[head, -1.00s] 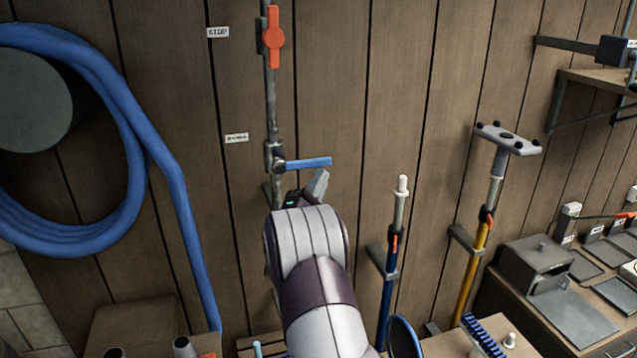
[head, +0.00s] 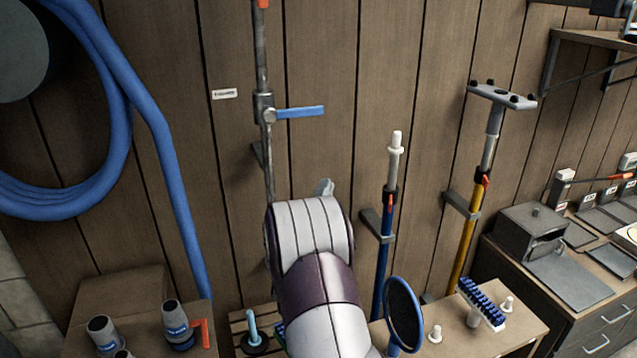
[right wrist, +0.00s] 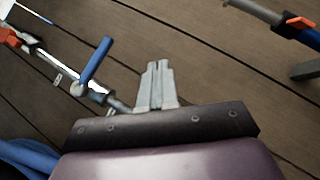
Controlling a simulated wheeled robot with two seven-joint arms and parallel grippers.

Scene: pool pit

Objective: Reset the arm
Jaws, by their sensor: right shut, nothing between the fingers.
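My right arm rises from the bottom middle of the head view. Only a tip of my right gripper (head: 325,187) shows there, above the white wrist and in front of the plank wall. In the right wrist view my right gripper (right wrist: 156,68) has its two grey fingers together, with nothing between them. A valve with a blue lever (head: 300,112) sits on a vertical pipe (head: 262,60) up and left of the gripper; the blue lever also shows in the right wrist view (right wrist: 96,60). The gripper is apart from the lever. My left gripper is not in view.
A blue hose (head: 165,130) hangs at the left. Two poles, one blue (head: 385,250) and one yellow (head: 468,245), stand in wall brackets to the right. A low bench with a blue brush (head: 482,300) and a round dark mirror-like disc (head: 404,314) lies at the lower right.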

